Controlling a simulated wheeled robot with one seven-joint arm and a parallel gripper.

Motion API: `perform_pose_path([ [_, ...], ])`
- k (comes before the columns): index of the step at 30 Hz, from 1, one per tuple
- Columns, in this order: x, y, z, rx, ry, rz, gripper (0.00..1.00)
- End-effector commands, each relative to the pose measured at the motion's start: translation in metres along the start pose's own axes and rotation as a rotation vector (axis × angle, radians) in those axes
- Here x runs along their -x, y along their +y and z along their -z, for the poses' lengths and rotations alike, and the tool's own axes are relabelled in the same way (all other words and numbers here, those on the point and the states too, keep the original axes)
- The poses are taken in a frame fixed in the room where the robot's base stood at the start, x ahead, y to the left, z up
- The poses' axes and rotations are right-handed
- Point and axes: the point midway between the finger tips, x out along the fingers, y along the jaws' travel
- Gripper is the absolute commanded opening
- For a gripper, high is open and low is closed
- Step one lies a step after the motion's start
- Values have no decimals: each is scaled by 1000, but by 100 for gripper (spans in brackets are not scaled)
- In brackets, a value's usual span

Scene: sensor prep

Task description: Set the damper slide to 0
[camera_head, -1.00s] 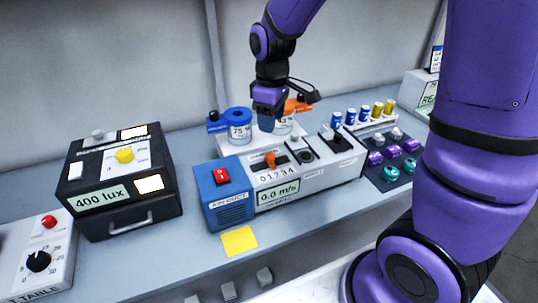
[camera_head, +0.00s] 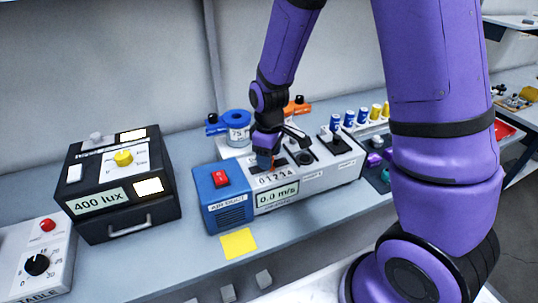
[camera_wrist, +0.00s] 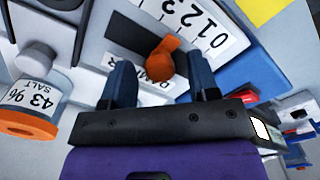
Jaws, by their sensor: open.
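The damper slide has an orange knob (camera_wrist: 164,56) in a dark slot on the white-topped air duct unit (camera_head: 312,182). A printed scale (camera_wrist: 195,22) runs beside the slot; 0 to 3 are readable in the wrist view. The knob stands toward the low-number end; its exact mark is unclear. My gripper (camera_wrist: 162,62) is open over the slide, with one blue finger on each side of the knob. I cannot tell whether either finger touches it. In the head view my gripper (camera_head: 265,163) hides the knob.
The unit has a blue end with a red switch (camera_head: 219,179) and a 0.0 m/s display (camera_head: 277,194). A salt jar (camera_wrist: 30,95) is close by my gripper. A black 400 lux box (camera_head: 120,184) stands left, and a yellow note (camera_head: 239,243) lies in front.

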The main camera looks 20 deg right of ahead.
Motion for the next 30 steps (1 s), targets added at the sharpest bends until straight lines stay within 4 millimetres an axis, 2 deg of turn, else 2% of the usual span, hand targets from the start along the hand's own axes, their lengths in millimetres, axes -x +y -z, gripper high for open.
perform_pose_path([
  [8,-1,0,0,0,1,-1,55],
  [11,-1,0,0,0,1,-1,34],
  [15,-1,0,0,0,1,-1,2],
  [20,-1,-2,2,1,1,-1,0],
  [27,-1,-26,27,5,2,-1,0],
  [30,-1,-31,32,3,2,-1,0],
])
